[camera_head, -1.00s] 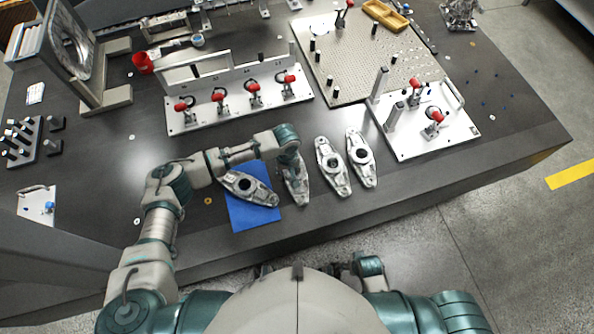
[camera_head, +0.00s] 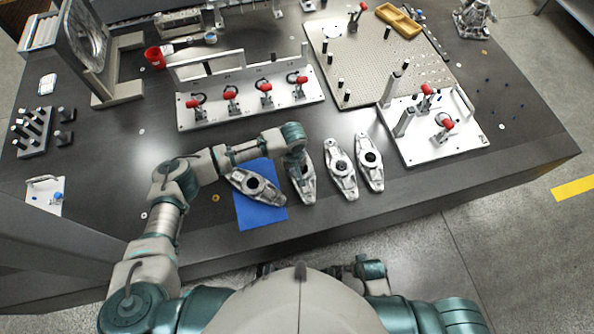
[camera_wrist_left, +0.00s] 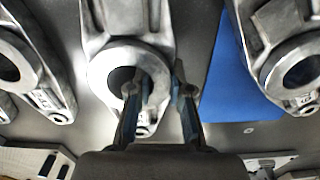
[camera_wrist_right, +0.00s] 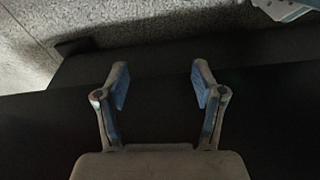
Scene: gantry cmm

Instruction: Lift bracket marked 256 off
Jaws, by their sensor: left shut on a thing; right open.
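Several grey cast brackets lie near the table's front edge in the head view. One lies on a blue mat (camera_head: 262,217); this bracket (camera_head: 266,193) is tilted across it. Just right of the mat is the held bracket (camera_head: 305,188), partly hidden by my left gripper (camera_head: 297,152). In the left wrist view my left gripper (camera_wrist_left: 160,88) is shut on this bracket's ring wall (camera_wrist_left: 104,68), one finger in the bore, the other outside. The number marks are too small to read. My right gripper (camera_wrist_right: 160,80) is open and empty.
Behind the brackets is a fixture plate (camera_head: 245,113) with red-handled clamps. A second clamp plate (camera_head: 432,150) stands at the right, beside a pegged perforated plate (camera_head: 375,65). A framed stand (camera_head: 118,95) and red cup (camera_head: 155,58) are at the back left. The right front table is clear.

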